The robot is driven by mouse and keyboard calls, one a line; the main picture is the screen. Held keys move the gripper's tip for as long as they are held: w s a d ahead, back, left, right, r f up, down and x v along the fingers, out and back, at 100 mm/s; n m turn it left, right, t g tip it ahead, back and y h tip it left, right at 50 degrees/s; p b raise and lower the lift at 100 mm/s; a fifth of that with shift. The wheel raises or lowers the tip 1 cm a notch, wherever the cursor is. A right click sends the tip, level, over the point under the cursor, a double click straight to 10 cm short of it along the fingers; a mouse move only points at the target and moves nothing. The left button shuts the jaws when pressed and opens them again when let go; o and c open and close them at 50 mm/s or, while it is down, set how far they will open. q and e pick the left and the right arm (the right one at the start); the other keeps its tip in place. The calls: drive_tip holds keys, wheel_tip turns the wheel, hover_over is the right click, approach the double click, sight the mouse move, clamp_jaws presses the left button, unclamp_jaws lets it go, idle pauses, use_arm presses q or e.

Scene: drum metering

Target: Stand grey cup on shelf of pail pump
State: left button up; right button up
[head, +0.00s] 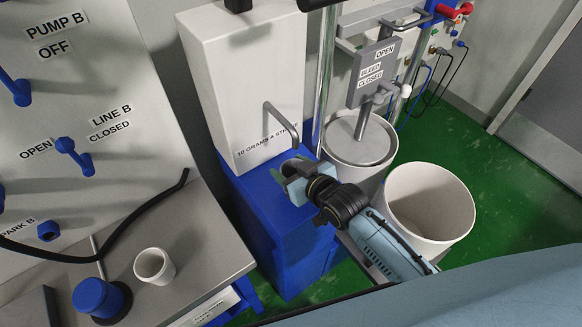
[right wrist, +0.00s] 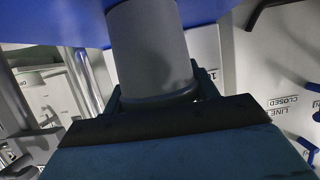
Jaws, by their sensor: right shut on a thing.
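The grey cup (right wrist: 150,45) is between the fingers of my right gripper (head: 292,180) and fills the near part of the right wrist view. In the head view the gripper mostly hides it. The pail pump (head: 240,85) is a white box marked 10 grams a stroke, with a bent grey spout (head: 280,120). The blue shelf (head: 255,190) lies in front of it. My right gripper is over this shelf, just below the spout's end. I cannot tell whether the cup touches the shelf. My left gripper is not in view.
A white cup (head: 154,266) and a blue-topped knob (head: 98,298) are on the grey bench (head: 200,235) at left. A black hose (head: 130,220) crosses there. A large open white pail (head: 430,200) stands right of my arm, near a lidded drum (head: 358,140).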

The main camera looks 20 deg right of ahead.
drive_tip(key=shift+f, duration=0.1)
drive_tip(key=o, duration=1)
drive_tip(key=shift+s+d+r, duration=0.1)
drive_tip(key=shift+s+r, duration=0.1)
drive_tip(key=shift+s, duration=0.05)
drive_tip(key=p+v, duration=0.1)
drive_tip(key=v, duration=1)
drive_tip(key=shift+s+r, duration=0.2)
drive_tip(key=shift+d, duration=0.1)
